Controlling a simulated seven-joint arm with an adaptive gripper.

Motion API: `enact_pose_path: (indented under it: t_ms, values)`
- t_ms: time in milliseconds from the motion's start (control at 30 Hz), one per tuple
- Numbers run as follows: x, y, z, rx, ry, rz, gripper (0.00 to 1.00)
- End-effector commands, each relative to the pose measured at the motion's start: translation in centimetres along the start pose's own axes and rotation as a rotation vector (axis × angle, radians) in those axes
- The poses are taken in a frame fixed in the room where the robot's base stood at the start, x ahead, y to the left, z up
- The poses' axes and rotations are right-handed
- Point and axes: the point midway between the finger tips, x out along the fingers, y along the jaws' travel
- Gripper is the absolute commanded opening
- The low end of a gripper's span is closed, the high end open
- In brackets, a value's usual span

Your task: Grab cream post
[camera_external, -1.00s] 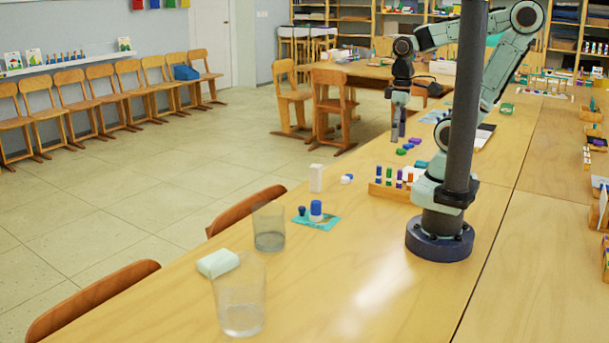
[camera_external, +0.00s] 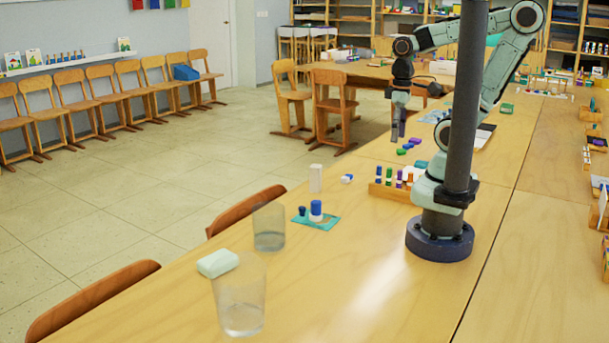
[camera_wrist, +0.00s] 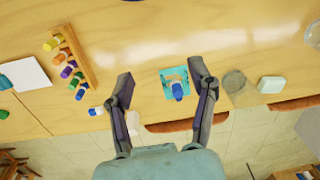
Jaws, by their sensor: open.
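The cream post (camera_external: 315,178) is a small pale upright block. It stands on the long wooden table, left of a small blue and white piece, near the table's left edge. My gripper (camera_external: 398,135) points down above the table, well apart from the post, farther back and to its right. In the wrist view my gripper (camera_wrist: 160,76) shows two spread fingers with nothing held between them.
A teal card (camera_external: 330,223) carries a blue-topped piece (camera_external: 316,208). Two clear tumblers (camera_external: 269,228) (camera_external: 240,298) and a pale green block (camera_external: 217,263) stand nearer the camera. A wooden rack (camera_external: 390,192) of coloured pieces sits beside my base. The blue and white piece (camera_external: 347,178) lies close by the post.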

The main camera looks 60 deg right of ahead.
Motion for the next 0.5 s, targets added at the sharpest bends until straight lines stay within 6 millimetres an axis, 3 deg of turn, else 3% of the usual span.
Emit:
enact_pose_path:
  t_ms: [100,500]
  values:
    - [0.00,0.00,0.00,0.000,0.000,0.000,0.65]
    - [-0.18,0.07,-0.65,-0.073,0.031,0.004,0.65]
